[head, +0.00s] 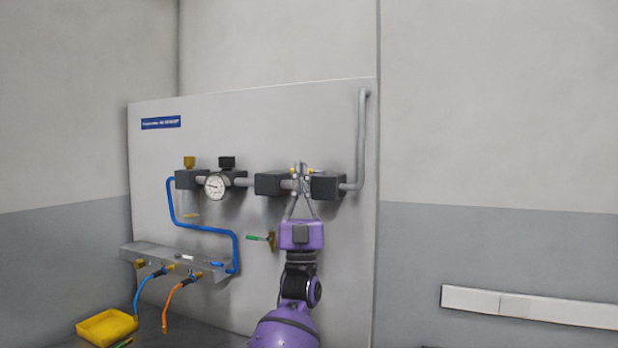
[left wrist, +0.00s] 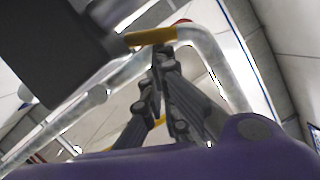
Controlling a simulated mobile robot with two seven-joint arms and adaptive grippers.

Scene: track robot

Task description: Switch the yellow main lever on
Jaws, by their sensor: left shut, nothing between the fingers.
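The yellow main lever (left wrist: 150,37) shows in the left wrist view as a short yellow bar beside the dark valve block and in front of the grey pipe. In the head view only small yellow bits (head: 311,170) of it show behind my fingers. My left gripper (head: 300,168) is raised in front of the pipe between two dark blocks. Its fingers are shut and empty. In the left wrist view the fingertips (left wrist: 163,52) are right by the lever's lower edge; I cannot tell whether they touch it. My right gripper is not in view.
The panel (head: 250,115) carries dark blocks (head: 328,186), a round gauge (head: 215,186), a grey pipe (head: 362,135) and a blue hose (head: 205,228). A green-handled valve (head: 258,238) sits left of my wrist. A yellow tray (head: 106,327) is at lower left.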

